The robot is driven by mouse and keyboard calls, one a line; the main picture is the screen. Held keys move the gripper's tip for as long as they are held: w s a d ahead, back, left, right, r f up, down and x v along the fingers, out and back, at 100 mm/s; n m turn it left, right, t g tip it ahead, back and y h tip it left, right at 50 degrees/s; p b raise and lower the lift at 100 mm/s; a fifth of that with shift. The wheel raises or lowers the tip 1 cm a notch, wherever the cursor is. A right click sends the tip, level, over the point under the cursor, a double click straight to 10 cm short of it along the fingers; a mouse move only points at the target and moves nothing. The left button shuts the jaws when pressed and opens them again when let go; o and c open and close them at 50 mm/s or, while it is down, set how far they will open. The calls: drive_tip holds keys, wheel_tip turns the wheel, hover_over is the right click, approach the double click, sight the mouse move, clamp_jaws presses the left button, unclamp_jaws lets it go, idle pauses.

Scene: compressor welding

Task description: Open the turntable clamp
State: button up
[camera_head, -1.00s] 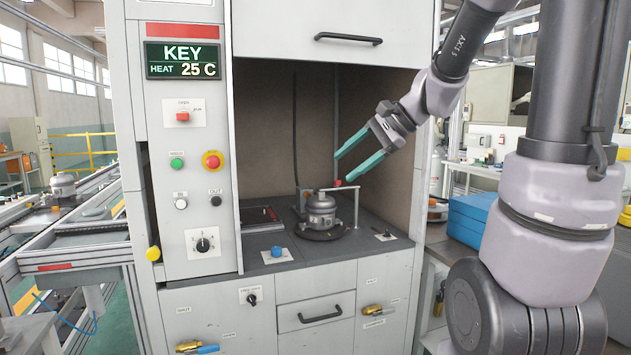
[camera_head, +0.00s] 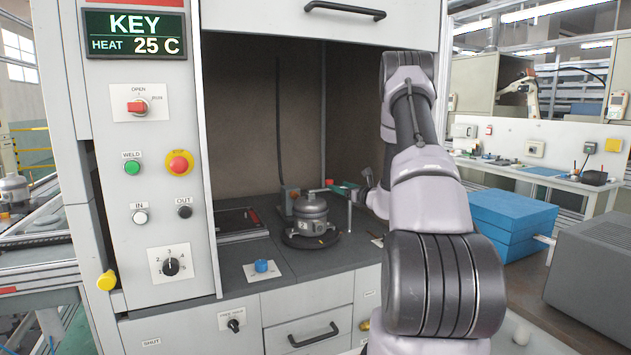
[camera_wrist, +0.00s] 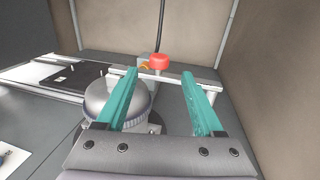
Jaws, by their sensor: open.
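The turntable clamp (camera_wrist: 172,73) is a pale bar with a red knob (camera_wrist: 159,61) on it, seen in the wrist view just beyond my fingertips. In the head view the red knob (camera_head: 328,182) shows small above a grey compressor (camera_head: 311,212), which sits upright on a dark round turntable (camera_head: 309,242). My gripper (camera_head: 342,188) is at the clamp, to the right of the knob, partly hidden by my arm. In the wrist view my gripper (camera_wrist: 161,88) has its two teal fingers apart and empty, with the knob between their lines. The compressor dome shows below the left finger.
The welding bay has a back wall (camera_head: 240,120) and a control panel (camera_head: 155,190) at left. A blue knob (camera_head: 261,266) is on the worktop in front of the turntable. A blue box (camera_head: 510,225) stands outside at right.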

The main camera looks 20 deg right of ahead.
drive_tip(key=x, duration=1)
drive_tip(key=shift+w, duration=0.25)
drive_tip(key=shift+a, duration=0.15)
clamp_jaws()
idle(0.9)
